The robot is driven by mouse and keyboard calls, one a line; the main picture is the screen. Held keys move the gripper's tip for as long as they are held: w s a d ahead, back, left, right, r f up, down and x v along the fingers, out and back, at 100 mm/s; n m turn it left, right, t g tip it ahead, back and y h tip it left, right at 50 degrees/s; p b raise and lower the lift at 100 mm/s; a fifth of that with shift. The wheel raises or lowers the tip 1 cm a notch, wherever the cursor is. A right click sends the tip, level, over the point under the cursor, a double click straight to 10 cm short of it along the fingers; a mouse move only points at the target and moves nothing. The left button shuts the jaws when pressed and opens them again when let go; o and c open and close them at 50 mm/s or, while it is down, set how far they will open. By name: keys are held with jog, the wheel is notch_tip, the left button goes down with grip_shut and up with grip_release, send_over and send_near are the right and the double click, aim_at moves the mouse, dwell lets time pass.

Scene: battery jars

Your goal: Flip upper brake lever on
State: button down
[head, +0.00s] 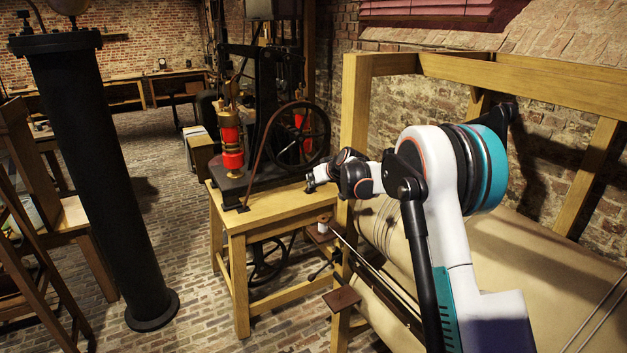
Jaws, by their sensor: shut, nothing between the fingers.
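My gripper (309,186) is at the end of my white arm, small in the view, over the right side of the wooden table. Its fingers look shut with nothing between them. Below it, a flat brown plate (320,234) sticks out at the left side of the wooden frame, with a small pale knob by it. A second brown plate (342,299) sits lower. These look like the brake levers, the higher one being the upper. The gripper is above the upper plate and apart from it. Whether either lever is on or off I cannot tell.
The wooden table (285,208) carries a machine with a black flywheel (297,137) and red cylinder (231,141) near the gripper. The wooden frame (356,100) holds a large beige roller (500,255). A black column (95,170) stands left. Brick floor between is clear.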

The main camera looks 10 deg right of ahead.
jog(key=shift+f, duration=0.4)
dwell(0.3)
